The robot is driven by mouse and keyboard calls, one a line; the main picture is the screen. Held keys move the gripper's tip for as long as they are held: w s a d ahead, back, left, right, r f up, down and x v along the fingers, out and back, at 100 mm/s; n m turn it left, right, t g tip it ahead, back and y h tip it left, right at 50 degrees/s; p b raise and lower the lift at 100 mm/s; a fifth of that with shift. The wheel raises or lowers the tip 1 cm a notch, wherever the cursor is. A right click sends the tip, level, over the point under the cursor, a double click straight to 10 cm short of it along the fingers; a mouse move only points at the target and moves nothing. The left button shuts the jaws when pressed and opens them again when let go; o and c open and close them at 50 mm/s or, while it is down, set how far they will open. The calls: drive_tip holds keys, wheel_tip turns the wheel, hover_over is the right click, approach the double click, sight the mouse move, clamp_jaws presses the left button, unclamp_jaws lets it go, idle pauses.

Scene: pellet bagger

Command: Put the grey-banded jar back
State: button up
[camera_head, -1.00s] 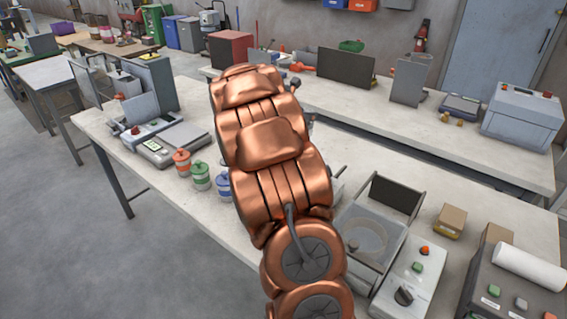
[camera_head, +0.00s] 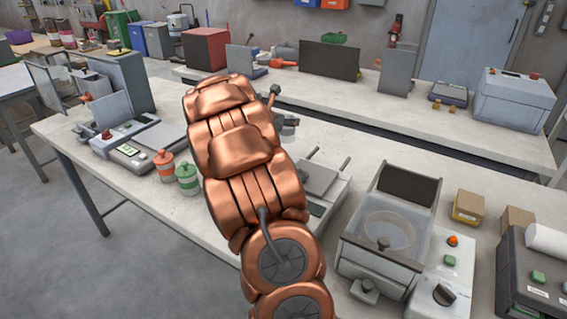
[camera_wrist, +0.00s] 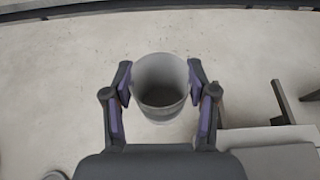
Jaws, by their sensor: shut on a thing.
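In the wrist view my gripper (camera_wrist: 160,78) is shut on an open-topped grey jar (camera_wrist: 160,106), one finger on each side of it. The jar is over the pale bench top; I cannot tell whether its base touches the bench. An orange-banded jar (camera_head: 164,167) and a green-banded jar (camera_head: 187,179) stand side by side on the bench, left of my arm.
A scale (camera_head: 137,151) stands behind the banded jars. A flat grey device with handles (camera_head: 322,180) is right of my arm; it also shows in the wrist view (camera_wrist: 275,150). A sieve box (camera_head: 390,231) stands further right. Bare bench surrounds the held jar.

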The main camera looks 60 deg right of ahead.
wheel_tip(320, 180, down, 10)
drive_tip(key=shift+r, duration=0.2)
drive_tip(key=shift+f, duration=0.15)
idle(0.4)
drive_tip(key=o, duration=1.5)
drive_tip(key=shift+r, duration=0.2)
drive_tip(key=b+v, duration=0.1)
drive_tip(key=v, duration=1.1)
drive_tip(key=shift+b, duration=0.4)
drive_tip(key=shift+s, duration=0.1)
